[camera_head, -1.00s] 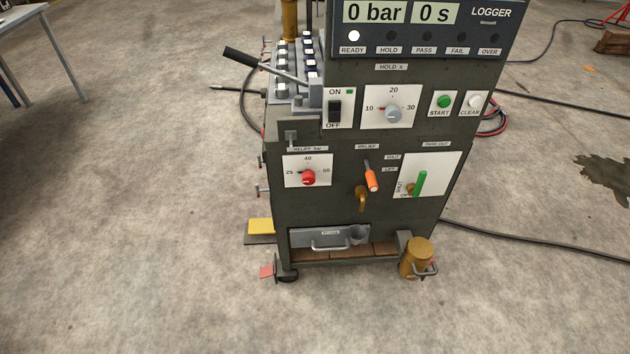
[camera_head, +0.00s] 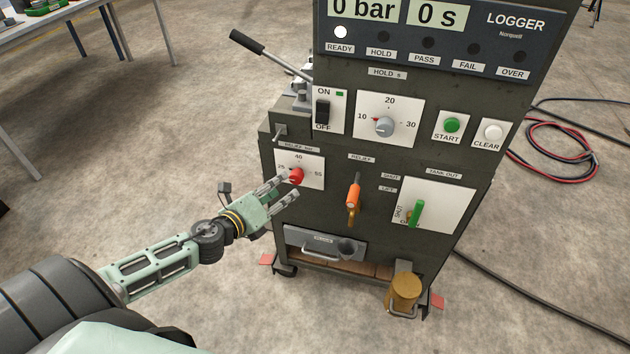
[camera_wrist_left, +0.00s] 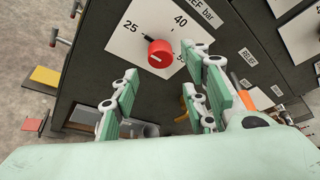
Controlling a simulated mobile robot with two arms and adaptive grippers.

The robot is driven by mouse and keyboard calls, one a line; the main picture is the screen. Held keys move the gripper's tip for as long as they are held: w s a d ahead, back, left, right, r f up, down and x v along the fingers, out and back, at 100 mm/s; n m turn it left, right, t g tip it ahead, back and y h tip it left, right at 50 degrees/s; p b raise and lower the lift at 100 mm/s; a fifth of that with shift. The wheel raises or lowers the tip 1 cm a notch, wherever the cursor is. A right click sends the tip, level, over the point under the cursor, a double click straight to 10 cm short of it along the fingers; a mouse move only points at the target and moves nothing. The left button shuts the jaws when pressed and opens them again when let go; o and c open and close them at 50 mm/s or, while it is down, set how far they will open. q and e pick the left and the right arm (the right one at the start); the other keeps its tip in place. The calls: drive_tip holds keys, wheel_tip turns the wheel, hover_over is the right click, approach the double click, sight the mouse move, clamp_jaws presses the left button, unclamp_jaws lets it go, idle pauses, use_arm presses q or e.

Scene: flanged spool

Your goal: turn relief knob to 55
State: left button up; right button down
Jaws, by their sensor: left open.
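The red relief knob (camera_head: 296,176) sits on a white dial plate (camera_head: 313,172) marked 25, 40 and 55, low on the left of the dark cabinet front. In the left wrist view the knob (camera_wrist_left: 160,53) shows whole, with a pale line on its face. My left gripper (camera_head: 286,188) is open in front of the plate, its fingers pointing at the panel near the knob. In the wrist view its fingers (camera_wrist_left: 160,88) are spread below and to the right of the knob, with nothing between them. Whether a finger touches the knob, I cannot tell. My right gripper is not in view.
An orange-handled relief lever (camera_head: 353,194) stands right of the dial, and a green tank-out handle (camera_head: 416,213) farther right. Above are the hold knob (camera_head: 384,126) and a black on/off switch (camera_head: 323,112).

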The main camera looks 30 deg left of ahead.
sight(293, 180)
use_arm(q)
drive_tip(key=x, duration=0.3)
drive_tip(key=shift+a, duration=0.35)
drive_tip(key=x, duration=0.3)
drive_tip(key=shift+w+d+f, duration=0.1)
drive_tip(key=shift+w, duration=0.05)
drive_tip(key=shift+w+f, duration=0.2)
drive_tip(key=shift+w, duration=0.35)
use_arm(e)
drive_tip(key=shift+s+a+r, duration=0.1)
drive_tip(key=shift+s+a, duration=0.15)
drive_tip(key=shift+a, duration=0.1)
use_arm(q)
drive_tip(key=shift+c, duration=0.3)
drive_tip(key=shift+d, duration=0.1)
drive_tip(key=c, duration=0.9)
drive_tip(key=shift+s, duration=0.1)
drive_tip(key=shift+c, duration=0.3)
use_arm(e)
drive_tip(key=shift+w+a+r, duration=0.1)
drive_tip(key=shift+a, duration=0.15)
